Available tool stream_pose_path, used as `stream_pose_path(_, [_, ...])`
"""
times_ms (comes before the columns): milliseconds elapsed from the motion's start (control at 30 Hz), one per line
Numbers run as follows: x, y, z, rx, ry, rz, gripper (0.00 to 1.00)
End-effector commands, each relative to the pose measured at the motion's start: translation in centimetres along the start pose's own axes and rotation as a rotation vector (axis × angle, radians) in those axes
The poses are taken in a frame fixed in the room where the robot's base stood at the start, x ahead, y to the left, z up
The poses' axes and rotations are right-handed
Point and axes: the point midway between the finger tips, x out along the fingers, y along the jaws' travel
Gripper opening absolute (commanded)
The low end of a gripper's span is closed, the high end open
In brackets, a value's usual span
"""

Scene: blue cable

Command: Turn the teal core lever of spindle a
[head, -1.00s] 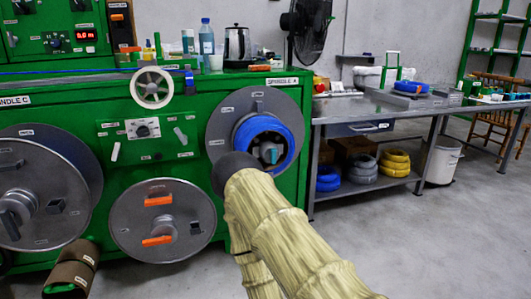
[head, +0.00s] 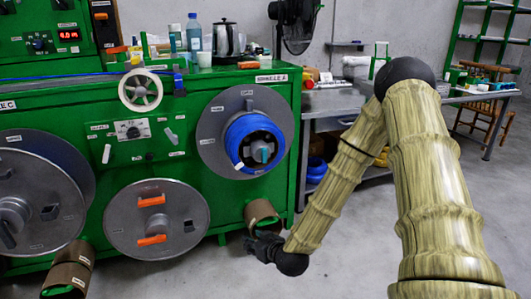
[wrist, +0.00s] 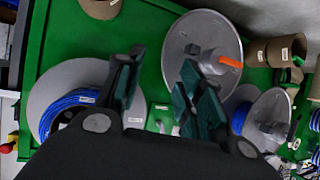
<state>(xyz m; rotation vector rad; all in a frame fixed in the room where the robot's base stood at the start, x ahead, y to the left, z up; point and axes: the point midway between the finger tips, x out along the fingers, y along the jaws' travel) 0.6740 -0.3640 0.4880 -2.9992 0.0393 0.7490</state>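Spindle A's grey disc (head: 212,150) is at the right end of the green machine in the head view, with a coil of blue cable (head: 238,132) around its core. The small teal core lever (head: 263,154) sits at the middle of that core. My gripper (head: 258,248) is low and in front of the machine, below spindle A and apart from it. In the wrist view my gripper (wrist: 160,88) is open, with its two dark fingers spread and nothing between them. Spindle A's disc (wrist: 62,78) shows behind the left finger; I cannot make out the teal lever there.
A disc with orange handles (head: 125,222) is left of spindle A, and another large spindle (head: 22,190) is farther left. A brown tube (head: 262,211) sticks out below spindle A. A workbench (head: 335,103) stands to the right.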

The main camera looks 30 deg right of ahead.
Motion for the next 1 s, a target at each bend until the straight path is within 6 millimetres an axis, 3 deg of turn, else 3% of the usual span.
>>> stream_pose_path(33, [-0.3, 1.2, -2.9, 0.007, 0.057, 0.016, 0.38])
stream_pose_path(200, [-1.2, 5.0, -10.9, 0.007, 0.238, 0.079, 0.38])
stream_pose_path(400, [-3.1, 8.9, -17.8, 0.008, 0.403, 0.154, 0.38])
stream_pose_path(533, [-4.0, 10.5, -20.1, 0.01, 0.463, 0.188, 0.38])
stream_pose_path(700, [-4.2, 11.3, -21.2, 0.008, 0.493, 0.205, 0.38])
stream_pose_path(1000, [-1.1, 12.0, -22.7, 0.006, 0.495, 0.207, 0.38])
